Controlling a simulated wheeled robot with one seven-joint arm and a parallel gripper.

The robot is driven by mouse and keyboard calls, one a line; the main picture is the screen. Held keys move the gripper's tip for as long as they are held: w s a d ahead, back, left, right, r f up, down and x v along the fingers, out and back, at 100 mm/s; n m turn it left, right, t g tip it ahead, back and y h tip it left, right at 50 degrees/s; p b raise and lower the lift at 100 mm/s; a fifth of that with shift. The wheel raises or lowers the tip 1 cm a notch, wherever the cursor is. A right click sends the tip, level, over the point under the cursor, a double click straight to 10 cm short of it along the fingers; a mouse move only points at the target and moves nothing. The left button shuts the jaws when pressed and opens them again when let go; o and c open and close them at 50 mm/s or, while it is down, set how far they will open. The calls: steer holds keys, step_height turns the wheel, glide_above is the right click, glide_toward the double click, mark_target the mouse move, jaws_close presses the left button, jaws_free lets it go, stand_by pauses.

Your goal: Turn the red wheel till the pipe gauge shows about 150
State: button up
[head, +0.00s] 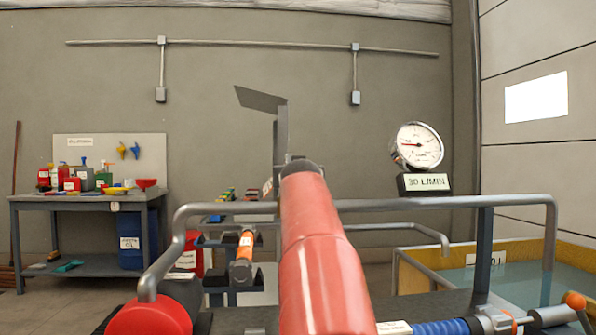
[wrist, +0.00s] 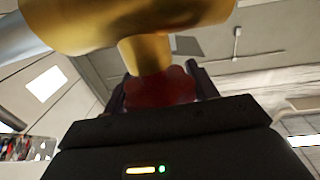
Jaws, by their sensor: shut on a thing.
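In the wrist view the red wheel (wrist: 162,90) sits between the dark fingers of my gripper (wrist: 160,84), which is shut on it. A brass valve body (wrist: 150,25) joins the wheel and fills the top of that view. The wheel's far side is hidden. In the head view the round white gauge (head: 417,147) stands upright above the grey rail, with a red needle pointing left. Its small figures are too fine to read. A plate below it reads 30 L/MIN (head: 425,183). My gripper and the wheel do not show in the head view; my red arm blocks the middle.
A grey pipe rail (head: 370,203) crosses in front. A blue hose (head: 440,327) and an orange knob (head: 575,300) are low right. A water tank with a yellow rim (head: 480,248) is behind. A workbench (head: 85,198) with bottles and a blue drum (head: 131,240) stand left.

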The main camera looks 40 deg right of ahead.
steer(key=shift+s+d+n+t+y, duration=0.1)
steer(key=shift+n+t+y, duration=0.6)
steer(key=shift+y, duration=0.3)
steer(key=n+y+b, duration=0.1)
steer(key=n+t+y+b, duration=0.1)
steer(key=n+y+b, duration=0.1)
steer(key=y, duration=0.1)
steer(key=shift+w+a+f+t, duration=0.2)
steer(key=shift+a+f+t, duration=0.05)
steer(key=shift+t, duration=0.05)
steer(key=n+y, duration=0.1)
steer(key=y, duration=0.2)
steer(key=shift+a+r+n+t+b, duration=0.15)
steer(key=shift+n+t+b, duration=0.15)
steer(key=shift+n+b, duration=0.1)
steer(key=shift+a+r+n+y+p, duration=0.1)
steer(key=shift+n+y+p, duration=0.2)
steer(key=shift+y, duration=0.25)
steer(key=shift+a+r+n+y+p, duration=0.1)
steer(key=shift+n+y+p, duration=0.05)
steer(key=shift+n+y, duration=0.35)
steer(key=shift+a+n+y+p, duration=0.2)
steer(key=shift+n+y+p, duration=0.7)
steer(key=shift+y, duration=0.85)
steer(key=shift+f+n+y, duration=0.1)
steer(key=shift+n+y, duration=0.2)
steer(key=o, duration=1)
